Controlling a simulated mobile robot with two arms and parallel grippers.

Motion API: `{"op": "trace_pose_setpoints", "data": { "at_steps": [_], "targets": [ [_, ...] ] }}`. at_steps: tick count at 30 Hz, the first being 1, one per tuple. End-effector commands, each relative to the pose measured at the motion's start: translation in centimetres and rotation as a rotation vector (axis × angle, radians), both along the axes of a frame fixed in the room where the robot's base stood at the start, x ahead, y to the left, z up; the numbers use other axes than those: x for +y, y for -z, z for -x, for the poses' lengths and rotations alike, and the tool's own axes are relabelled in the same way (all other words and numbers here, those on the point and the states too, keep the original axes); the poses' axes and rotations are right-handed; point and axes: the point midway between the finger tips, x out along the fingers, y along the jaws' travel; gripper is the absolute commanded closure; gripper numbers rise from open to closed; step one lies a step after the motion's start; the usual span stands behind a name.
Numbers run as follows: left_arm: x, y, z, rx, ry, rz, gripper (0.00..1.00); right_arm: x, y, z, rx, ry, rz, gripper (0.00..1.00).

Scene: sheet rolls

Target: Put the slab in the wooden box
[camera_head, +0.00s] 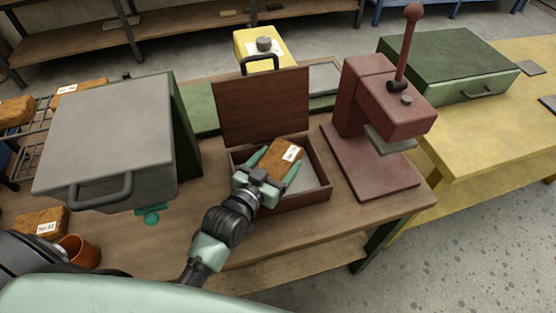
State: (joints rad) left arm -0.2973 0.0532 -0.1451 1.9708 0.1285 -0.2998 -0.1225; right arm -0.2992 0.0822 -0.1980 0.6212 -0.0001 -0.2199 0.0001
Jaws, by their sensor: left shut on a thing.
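The slab (284,157) is a brown block with a white label. My left gripper (272,172) is shut on it, with one greenish finger on each side. The slab is tilted in the picture and lies over the opening of the wooden box (318,196). I cannot tell whether it touches the box floor. The box is dark brown with a pale floor, and its lid (262,105) stands open at the back. The gripper and slab hide much of the inside. My right gripper is not in view.
A grey case with a handle (105,140) stands left of the box. A red lever press (380,125) stands close on the right. Other brown blocks (38,222) and an orange cup (78,250) are at the left. A green case (450,65) sits on the yellow table (500,150).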

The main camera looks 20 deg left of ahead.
Motion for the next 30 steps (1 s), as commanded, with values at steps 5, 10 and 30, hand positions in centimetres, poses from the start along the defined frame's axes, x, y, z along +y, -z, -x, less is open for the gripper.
{"op": "trace_pose_setpoints", "data": {
  "at_steps": [5,10,30],
  "targets": [
    [0.0,0.4,0.0,-0.003,0.0,0.001,0.86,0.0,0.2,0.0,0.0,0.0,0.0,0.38],
    [0.0,0.9,-0.1,-0.003,0.0,0.001,0.86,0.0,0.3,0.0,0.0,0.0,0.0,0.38],
    [0.0,0.5,0.0,0.0,0.0,0.001,0.01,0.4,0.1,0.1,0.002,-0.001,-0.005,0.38]
  ]
}}
